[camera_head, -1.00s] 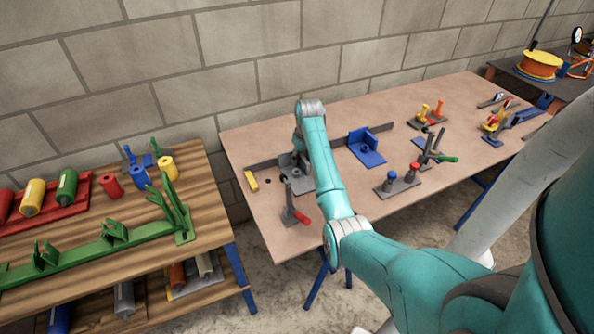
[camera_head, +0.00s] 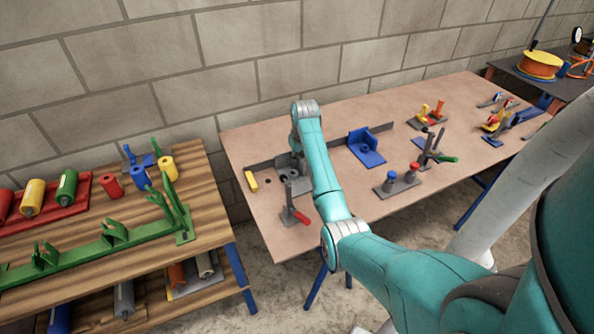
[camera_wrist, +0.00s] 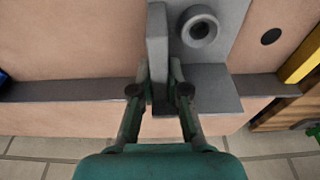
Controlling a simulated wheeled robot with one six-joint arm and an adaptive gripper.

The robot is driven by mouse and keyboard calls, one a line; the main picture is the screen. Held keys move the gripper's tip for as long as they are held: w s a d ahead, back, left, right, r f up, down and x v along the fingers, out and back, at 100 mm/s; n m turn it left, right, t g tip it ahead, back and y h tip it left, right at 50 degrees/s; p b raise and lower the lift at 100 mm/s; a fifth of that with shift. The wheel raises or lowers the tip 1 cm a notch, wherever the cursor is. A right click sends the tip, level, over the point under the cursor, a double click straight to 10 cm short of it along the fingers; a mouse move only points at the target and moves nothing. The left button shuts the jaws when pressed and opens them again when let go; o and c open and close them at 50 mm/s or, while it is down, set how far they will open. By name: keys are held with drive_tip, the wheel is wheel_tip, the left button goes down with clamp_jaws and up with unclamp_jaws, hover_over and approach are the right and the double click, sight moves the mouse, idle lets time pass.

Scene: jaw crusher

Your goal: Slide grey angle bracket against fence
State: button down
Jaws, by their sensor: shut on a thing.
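The grey angle bracket (camera_wrist: 216,92) has a flat plate with a round hollow boss and an upright rib. In the wrist view my gripper (camera_wrist: 160,72) is shut on the rib, one finger on each side. The fence (camera_wrist: 70,91) is a long dark grey bar on the table. The bracket's wide face overlaps the fence line in the wrist view; I cannot tell whether they touch. In the head view the fence (camera_head: 262,164) runs along the back of the table, and the bracket (camera_head: 284,161) is partly hidden behind my arm.
A yellow block (camera_head: 251,181) lies left of the bracket, near a dark table hole (camera_wrist: 271,37). A red-handled clamp (camera_head: 291,212) stands at the front. A blue bracket (camera_head: 366,147) sits to the right. The wall is close behind the table.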

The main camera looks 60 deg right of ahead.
sight(277, 161)
drive_tip(key=shift+w+a, duration=0.5)
drive_tip(key=shift+a, duration=0.3)
drive_tip(key=shift+w+a, duration=0.5)
drive_tip(key=shift+a, duration=0.35)
drive_tip(key=shift+w+a, duration=0.5)
drive_tip(key=shift+a, duration=0.3)
drive_tip(key=shift+w+a+f, duration=0.1)
drive_tip(key=shift+w+a, duration=0.15)
drive_tip(key=shift+a, duration=0.4)
drive_tip(key=shift+w, duration=0.1)
drive_tip(key=shift+w+d, duration=0.25)
drive_tip(key=shift+w, duration=0.65)
drive_tip(key=shift+d, duration=0.1)
drive_tip(key=shift+s+d, duration=0.1)
drive_tip(key=shift+d, duration=0.1)
drive_tip(key=shift+a, duration=0.1)
drive_tip(key=shift+w+a, duration=0.4)
drive_tip(key=shift+a, duration=0.1)
